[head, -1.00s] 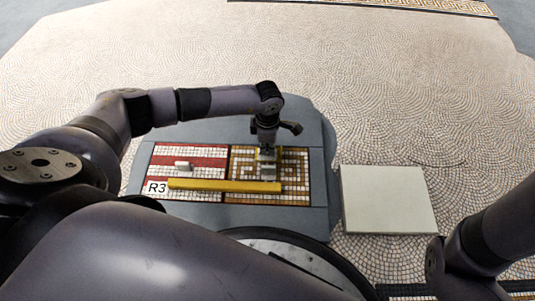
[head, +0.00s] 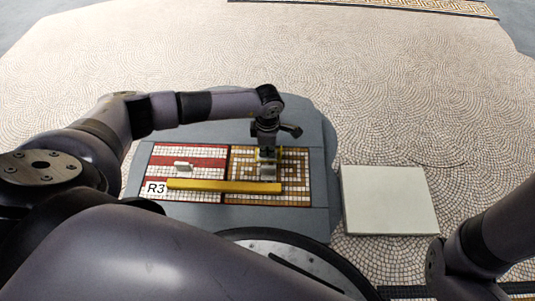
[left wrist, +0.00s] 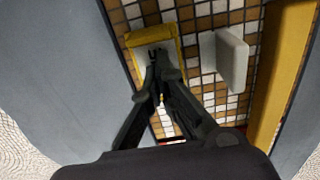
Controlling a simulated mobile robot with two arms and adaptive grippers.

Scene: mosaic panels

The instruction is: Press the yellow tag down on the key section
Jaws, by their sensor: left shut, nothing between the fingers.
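The key section (head: 297,187) is the right half of the mosaic panel, with a brown and white meander pattern. The yellow tag lies on it in the left wrist view (left wrist: 131,39), yellow-edged with a pale middle and a small dark mark. In the head view only a strip of the tag (head: 280,154) shows beside my gripper. My left gripper (head: 266,153) points down at the tag, shut and empty. In the left wrist view its fingertips (left wrist: 160,62) overlap the tag's near part; whether they touch cannot be told. My right gripper is not visible.
A pale upright block (left wrist: 232,60) stands on the key section close beside the tag. A yellow bar (head: 225,186) crosses the panel's front. The red-striped section (head: 206,162) holds a small pale block (head: 183,166). A blank pale slab (head: 388,200) lies right of the grey base.

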